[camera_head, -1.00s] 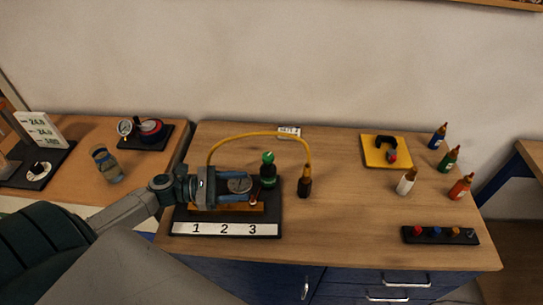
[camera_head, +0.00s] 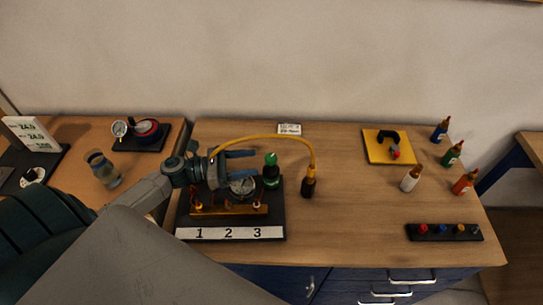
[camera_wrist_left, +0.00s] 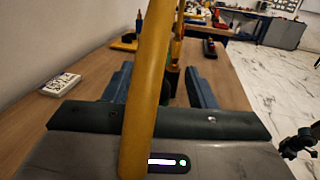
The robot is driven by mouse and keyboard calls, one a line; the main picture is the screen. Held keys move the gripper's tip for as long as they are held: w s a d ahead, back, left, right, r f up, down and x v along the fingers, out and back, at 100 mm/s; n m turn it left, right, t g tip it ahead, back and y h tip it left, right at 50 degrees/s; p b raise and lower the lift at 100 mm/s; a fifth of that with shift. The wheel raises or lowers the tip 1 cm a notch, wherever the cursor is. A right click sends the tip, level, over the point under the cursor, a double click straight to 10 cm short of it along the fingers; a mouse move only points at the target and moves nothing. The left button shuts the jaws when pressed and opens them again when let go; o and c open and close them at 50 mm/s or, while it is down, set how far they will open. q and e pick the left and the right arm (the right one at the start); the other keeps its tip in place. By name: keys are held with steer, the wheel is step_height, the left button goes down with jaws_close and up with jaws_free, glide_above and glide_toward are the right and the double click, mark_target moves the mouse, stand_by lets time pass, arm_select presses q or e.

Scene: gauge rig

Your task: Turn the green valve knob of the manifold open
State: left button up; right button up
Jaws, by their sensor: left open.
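The manifold (camera_head: 230,210) is a brass-coloured bar on a black base, behind a white strip marked 1, 2, 3. Small knobs or fittings show along it, but I cannot make out a green valve knob on the bar. A green-topped dark upright piece (camera_head: 271,170) stands at the base's back right. A round gauge (camera_head: 243,185) sits above the bar. My left gripper (camera_head: 256,163) is open and empty, above and behind the bar, with its fingers pointing toward the green-topped piece. Its spread fingers also show in the left wrist view (camera_wrist_left: 160,85). My right gripper is out of view.
A yellow hose (camera_head: 262,137) arches over my left gripper to a black fitting (camera_head: 309,186) and crosses the left wrist view closely. The table's middle right is clear.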

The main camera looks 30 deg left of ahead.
mark_target(271, 157)
arm_select(q)
steer(key=p+x, duration=0.2)
steer(key=x, duration=0.3)
steer(key=shift+w, duration=0.35)
steer(key=shift+w+d+p, duration=0.3)
steer(key=shift+d+p, duration=0.1)
steer(key=shift+d, duration=0.15)
steer(key=shift+w+f, duration=0.1)
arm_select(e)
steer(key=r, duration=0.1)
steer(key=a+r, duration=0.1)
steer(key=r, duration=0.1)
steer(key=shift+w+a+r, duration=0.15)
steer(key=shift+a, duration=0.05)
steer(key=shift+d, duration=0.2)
arm_select(q)
steer(key=c, duration=0.9)
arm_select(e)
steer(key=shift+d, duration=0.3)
